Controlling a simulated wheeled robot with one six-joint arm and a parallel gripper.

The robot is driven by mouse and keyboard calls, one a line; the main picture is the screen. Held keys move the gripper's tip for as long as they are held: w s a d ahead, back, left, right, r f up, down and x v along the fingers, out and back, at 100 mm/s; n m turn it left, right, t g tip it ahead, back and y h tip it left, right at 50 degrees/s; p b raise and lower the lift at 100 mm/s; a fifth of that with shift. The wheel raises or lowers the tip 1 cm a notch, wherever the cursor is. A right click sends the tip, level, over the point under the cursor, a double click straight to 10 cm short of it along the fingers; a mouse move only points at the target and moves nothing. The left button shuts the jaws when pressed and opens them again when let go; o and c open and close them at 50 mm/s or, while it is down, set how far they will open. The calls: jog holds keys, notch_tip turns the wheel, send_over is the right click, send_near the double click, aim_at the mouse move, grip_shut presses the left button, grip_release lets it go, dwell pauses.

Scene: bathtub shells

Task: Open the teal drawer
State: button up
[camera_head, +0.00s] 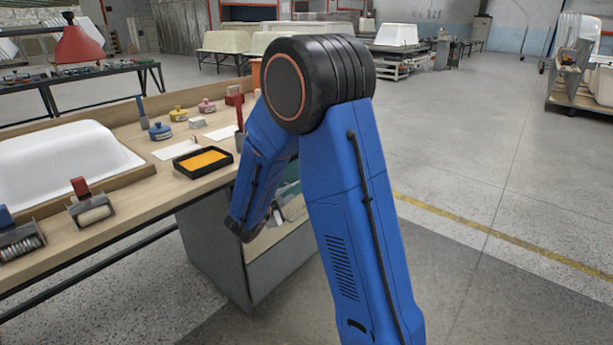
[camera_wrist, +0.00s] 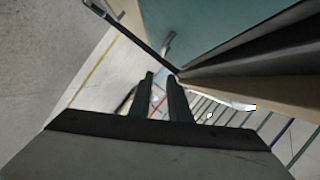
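A teal surface (camera_wrist: 215,25), which looks like the drawer front, fills the upper right of the wrist view. A small silver bar (camera_wrist: 168,42), which looks like a handle, shows at its left edge. In the head view, only a small teal patch (camera_head: 292,193) shows between my arm links, on the grey cabinet (camera_head: 215,255) under the bench. My gripper's two fingers (camera_wrist: 160,76) are a little apart, with a visible gap and nothing held between them. They point toward the silver bar and look clear of it. My arm hides most of the cabinet front, and I cannot tell how far the drawer is out.
The wooden bench (camera_head: 120,215) holds a white tub shell (camera_head: 60,155), rollers, small pots and a black tray with orange contents (camera_head: 203,160). A dark bar (camera_wrist: 130,35) crosses near the teal surface. Open concrete floor (camera_head: 500,160) lies to the right.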

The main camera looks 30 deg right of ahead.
aim_at(300, 181)
jog(key=shift+n, duration=0.6)
jog(key=x, duration=0.6)
jog(key=w+x, duration=0.1)
jog(key=x, duration=0.5)
jog(key=a+x, duration=0.1)
jog(key=x, duration=0.5)
jog(key=shift+w+d+f, duration=0.1)
jog(key=shift+w+f, duration=0.1)
jog(key=shift+w, duration=0.1)
grip_shut()
